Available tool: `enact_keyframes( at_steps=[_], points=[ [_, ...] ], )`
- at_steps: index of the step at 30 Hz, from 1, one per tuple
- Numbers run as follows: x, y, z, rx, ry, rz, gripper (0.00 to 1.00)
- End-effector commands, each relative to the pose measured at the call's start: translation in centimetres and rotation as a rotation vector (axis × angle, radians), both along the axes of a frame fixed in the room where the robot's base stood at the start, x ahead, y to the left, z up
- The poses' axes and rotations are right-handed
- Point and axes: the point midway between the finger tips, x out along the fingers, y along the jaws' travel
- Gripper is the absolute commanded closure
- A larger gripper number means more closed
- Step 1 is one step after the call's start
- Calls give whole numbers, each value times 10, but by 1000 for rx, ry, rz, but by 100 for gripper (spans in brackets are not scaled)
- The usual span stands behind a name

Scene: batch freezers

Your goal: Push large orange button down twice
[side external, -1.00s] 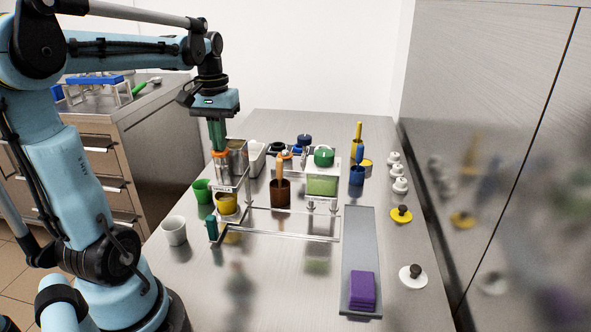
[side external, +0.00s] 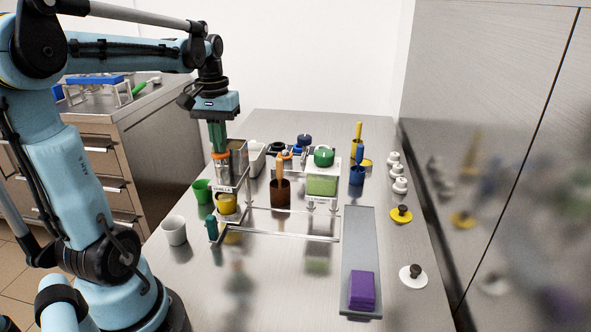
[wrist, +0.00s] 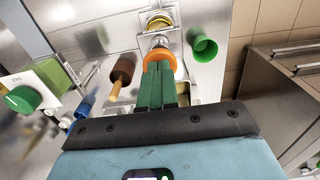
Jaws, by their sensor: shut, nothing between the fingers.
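The large orange button (side external: 219,154) is a round orange cap on top of a metal machine at the left of the clear stand. My gripper (side external: 219,148) points straight down over it with its green fingers together. The fingertips meet the top of the button, or sit very close above it; contact is hard to tell. In the wrist view the orange button (wrist: 160,57) shows just past the tips of my shut gripper (wrist: 156,66). The fingers hide part of the button, and nothing is between them.
A yellow cup (side external: 227,204) sits below the machine. A green cup (side external: 202,191) and a white cup (side external: 174,230) stand to the left. A brown cup with an orange handle (side external: 280,190) and a green-topped box (side external: 322,180) stand to the right. The front middle of the table is clear.

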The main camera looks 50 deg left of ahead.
Motion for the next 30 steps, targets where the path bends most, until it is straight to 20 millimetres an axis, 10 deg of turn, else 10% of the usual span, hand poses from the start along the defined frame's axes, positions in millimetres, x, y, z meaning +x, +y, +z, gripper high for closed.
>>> enact_keyframes(
  at_steps=[30],
  points=[
    [0, 0, 35, 0, 0, 0, 100]
  ],
)
